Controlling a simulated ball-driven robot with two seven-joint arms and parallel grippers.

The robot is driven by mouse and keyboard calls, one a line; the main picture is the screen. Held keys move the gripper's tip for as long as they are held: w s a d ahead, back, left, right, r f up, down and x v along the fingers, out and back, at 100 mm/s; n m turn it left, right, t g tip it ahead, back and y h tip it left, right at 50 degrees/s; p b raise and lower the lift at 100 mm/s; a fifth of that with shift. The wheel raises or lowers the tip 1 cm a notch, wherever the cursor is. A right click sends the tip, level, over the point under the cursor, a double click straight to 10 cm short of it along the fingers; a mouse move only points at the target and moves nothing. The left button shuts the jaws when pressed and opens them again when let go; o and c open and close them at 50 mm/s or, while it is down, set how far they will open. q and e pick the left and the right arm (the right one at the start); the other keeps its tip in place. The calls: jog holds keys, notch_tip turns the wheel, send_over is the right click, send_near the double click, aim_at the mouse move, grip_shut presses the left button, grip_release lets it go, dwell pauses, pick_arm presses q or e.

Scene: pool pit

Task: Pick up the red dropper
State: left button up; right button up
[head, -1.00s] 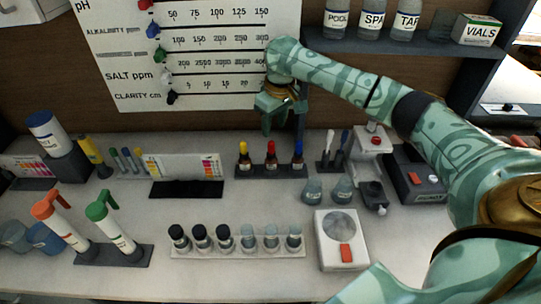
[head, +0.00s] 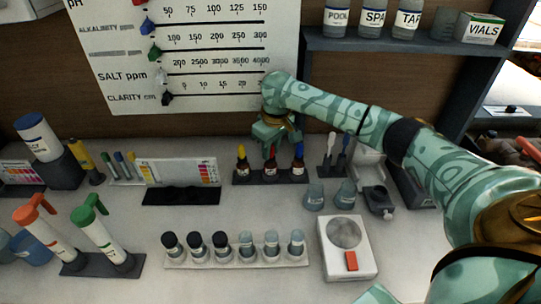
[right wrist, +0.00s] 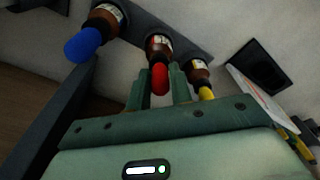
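The red dropper is a dark bottle with a white label and a red rubber bulb. It stands upright in the middle of a dark rack (head: 285,180), between the yellow dropper (head: 243,165) and the blue dropper (head: 299,163). My right gripper (head: 276,146) is just above the red dropper (head: 270,172) and partly covers it. In the right wrist view the red bulb (right wrist: 160,80) shows between the two open fingertips (right wrist: 163,80), with a gap beside it.
The blue bulb (right wrist: 84,45) and yellow bulb (right wrist: 206,93) flank the fingers closely. Two small beakers (head: 314,197) and a white scale (head: 347,247) stand to the front right. Several vials (head: 220,245) stand in front. A chart board (head: 190,50) is behind.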

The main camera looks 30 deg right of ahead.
jog(key=shift+c, duration=0.5)
jog(key=shift+s+a+r+p, duration=0.1)
jog(key=shift+r+p, duration=0.5)
jog(key=r+p, duration=0.1)
jog(key=r, duration=0.1)
jog(key=r+p, duration=0.1)
jog(key=r, duration=0.1)
jog(key=r+p, duration=0.1)
jog(key=r, duration=0.1)
jog(key=shift+s+a+r, duration=0.15)
jog(key=shift+s, duration=0.1)
jog(key=s+a+p, duration=0.2)
jog(key=s+a, duration=0.3)
jog(key=s, duration=0.3)
jog(key=s+a+p, duration=0.3)
jog(key=s+a, duration=0.2)
jog(key=s, duration=0.3)
jog(key=shift+s+f, duration=0.15)
jog(key=shift+f, duration=0.1)
jog(key=r+p, duration=0.1)
jog(key=p, duration=0.2)
jog(key=shift+r, duration=0.25)
